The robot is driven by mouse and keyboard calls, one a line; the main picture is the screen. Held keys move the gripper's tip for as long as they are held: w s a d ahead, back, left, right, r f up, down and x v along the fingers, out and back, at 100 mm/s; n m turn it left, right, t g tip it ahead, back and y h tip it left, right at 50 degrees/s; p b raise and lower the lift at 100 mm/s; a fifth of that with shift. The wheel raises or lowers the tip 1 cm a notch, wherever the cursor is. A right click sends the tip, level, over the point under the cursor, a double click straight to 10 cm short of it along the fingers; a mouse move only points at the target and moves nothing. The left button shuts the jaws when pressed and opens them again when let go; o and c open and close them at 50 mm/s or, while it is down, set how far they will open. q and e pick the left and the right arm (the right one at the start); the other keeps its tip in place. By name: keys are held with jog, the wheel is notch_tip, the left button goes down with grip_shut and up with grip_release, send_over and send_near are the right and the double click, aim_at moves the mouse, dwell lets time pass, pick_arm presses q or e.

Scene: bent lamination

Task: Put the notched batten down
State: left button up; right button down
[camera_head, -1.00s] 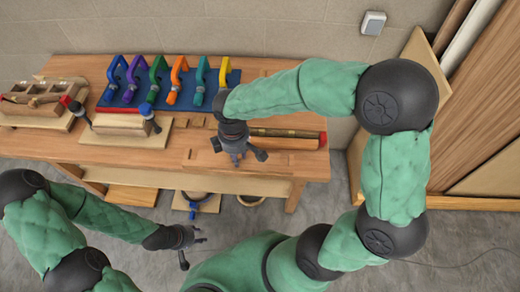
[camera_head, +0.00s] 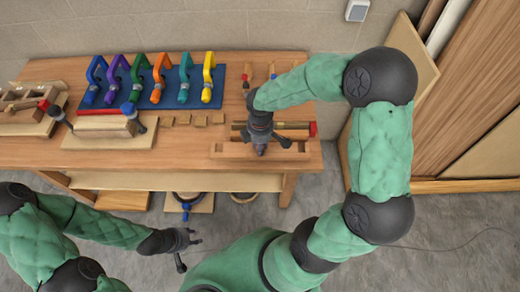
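A long pale wooden piece with step-like notches (camera_head: 226,150), which looks like the notched batten, lies near the front right edge of the wooden workbench (camera_head: 185,152). My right gripper (camera_head: 262,150) is directly over its middle, pointing down. The gripper hides the part between its fingers, so I cannot tell whether it grips the piece. My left gripper (camera_head: 190,251) is low in front of the bench, its fingers apart and empty, away from the wood.
Several coloured clamps stand on a blue rack (camera_head: 132,98). Small wooden blocks (camera_head: 185,120) lie in front of it. A board with a wooden form (camera_head: 104,127) is at left. A red-ended tool (camera_head: 312,129) lies behind my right gripper. Panels (camera_head: 460,100) lean at right.

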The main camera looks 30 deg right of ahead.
jog(key=shift+f, duration=1.25)
jog(key=shift+f+b, duration=0.1)
jog(key=shift+b, duration=0.25)
jog(key=c, duration=1)
grip_release()
jog(key=shift+r, duration=0.3)
notch_tip(320, 180, up, 12)
jog(key=p, duration=0.3)
jog(key=shift+f, duration=0.15)
